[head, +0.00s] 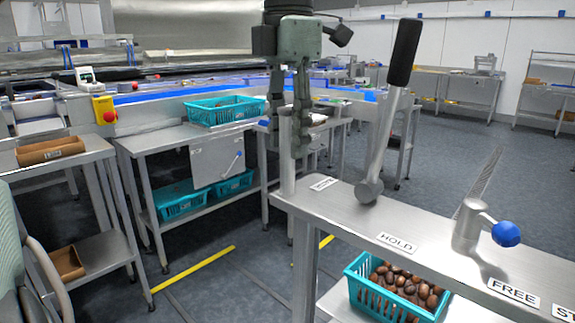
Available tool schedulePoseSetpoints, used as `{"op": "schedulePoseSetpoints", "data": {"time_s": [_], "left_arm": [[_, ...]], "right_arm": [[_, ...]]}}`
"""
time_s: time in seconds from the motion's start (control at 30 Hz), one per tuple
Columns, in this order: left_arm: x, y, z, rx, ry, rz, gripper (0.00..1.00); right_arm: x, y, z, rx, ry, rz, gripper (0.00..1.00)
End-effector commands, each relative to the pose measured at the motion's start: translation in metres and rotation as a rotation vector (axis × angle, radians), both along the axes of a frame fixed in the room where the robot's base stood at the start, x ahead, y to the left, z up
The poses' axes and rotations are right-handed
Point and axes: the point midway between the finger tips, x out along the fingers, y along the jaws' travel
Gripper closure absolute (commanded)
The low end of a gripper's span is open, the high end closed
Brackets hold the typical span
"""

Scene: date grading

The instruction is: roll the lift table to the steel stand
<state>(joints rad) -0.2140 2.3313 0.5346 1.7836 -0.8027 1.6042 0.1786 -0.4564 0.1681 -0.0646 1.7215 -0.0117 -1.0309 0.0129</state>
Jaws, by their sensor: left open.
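A steel table (345,206) in the right foreground, which I take for the lift table, carries a black-gripped lever (403,55) and labels including HOLD and FREE. A short lever with a blue knob (506,234) stands by FREE. An upright post (288,165) rises at its left end. My left gripper (290,140) points down, open, with its fingers on either side of the post's upper part in the picture; I cannot tell whether they touch it. A steel stand (143,147) with a lower shelf is left of centre; I cannot confirm it is the task's stand. My right gripper is out of view.
A teal crate (352,272) of dates sits below the foreground tabletop. Another teal crate (190,113) stands on the stand. A shelf cart (96,150) with a brown tray is at left. Grey floor with yellow lines (200,267) lies between.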

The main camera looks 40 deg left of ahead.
Motion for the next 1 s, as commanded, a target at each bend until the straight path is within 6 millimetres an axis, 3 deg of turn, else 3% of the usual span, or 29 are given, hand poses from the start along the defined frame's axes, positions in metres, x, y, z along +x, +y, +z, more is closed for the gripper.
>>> {"op": "schedulePoseSetpoints", "data": {"time_s": [0.1,0.3,0.67,1.0], "left_arm": [[0.000,0.000,-0.022,-0.003,0.004,-0.001,0.59],[0.000,0.000,-0.046,-0.002,0.002,0.001,0.59],[0.000,0.000,-0.053,-0.003,0.000,0.001,0.59],[0.000,0.000,-0.052,-0.003,0.000,0.001,1.00]], "right_arm": [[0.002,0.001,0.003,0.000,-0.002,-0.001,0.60],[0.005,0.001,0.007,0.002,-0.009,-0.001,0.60],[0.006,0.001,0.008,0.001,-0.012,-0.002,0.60],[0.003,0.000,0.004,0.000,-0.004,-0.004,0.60]]}}
